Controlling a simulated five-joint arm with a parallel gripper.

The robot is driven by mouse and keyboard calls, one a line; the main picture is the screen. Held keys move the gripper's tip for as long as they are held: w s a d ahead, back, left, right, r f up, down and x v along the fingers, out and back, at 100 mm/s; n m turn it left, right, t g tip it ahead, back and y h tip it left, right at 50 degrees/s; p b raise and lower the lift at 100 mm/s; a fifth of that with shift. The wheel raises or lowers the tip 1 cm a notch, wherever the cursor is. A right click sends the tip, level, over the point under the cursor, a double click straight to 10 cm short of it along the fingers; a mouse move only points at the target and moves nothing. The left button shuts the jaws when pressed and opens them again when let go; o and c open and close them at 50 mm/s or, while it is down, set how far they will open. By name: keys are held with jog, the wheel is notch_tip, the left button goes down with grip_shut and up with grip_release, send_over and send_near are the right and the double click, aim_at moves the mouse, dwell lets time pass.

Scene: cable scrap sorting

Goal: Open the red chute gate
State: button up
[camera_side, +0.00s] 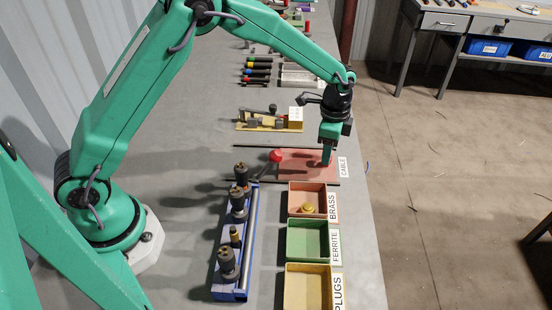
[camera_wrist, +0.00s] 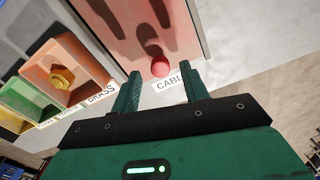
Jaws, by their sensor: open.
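The red chute gate (camera_side: 300,162) is a flat red plate between two dark rails, beside the CABLE label (camera_side: 343,167). It lies flat with no opening visible. In the side view a red ball knob (camera_side: 275,156) stands at its left end. In the wrist view the gate (camera_wrist: 188,22) fills the top middle, and a red ball (camera_wrist: 160,67) shows near the CABLE label; I cannot tell whether it is the same knob. My gripper (camera_side: 326,160) is open, fingers down over the gate's right end. In the wrist view the ball appears between and beyond the fingertips (camera_wrist: 161,78).
The BRASS bin (camera_side: 291,200), holding a yellow brass piece (camera_side: 307,209), stands in front of the gate, then the FERRITE bin (camera_side: 289,241) and PLUGS bin (camera_side: 289,287). A blue rack (camera_side: 250,235) with dark upright parts stands left. A yellow-based fixture (camera_side: 260,126) sits behind.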

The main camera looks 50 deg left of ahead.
aim_at(282, 163)
jog(key=shift+f, duration=1.1)
jog(key=shift+c, duration=0.3)
grip_shut()
jog(key=shift+s+a, duration=4.2)
jog(key=shift+a, duration=0.05)
jog(key=shift+o, duration=0.3)
grip_release()
jog(key=shift+r, duration=0.1)
notch_tip(282, 163, up, 8)
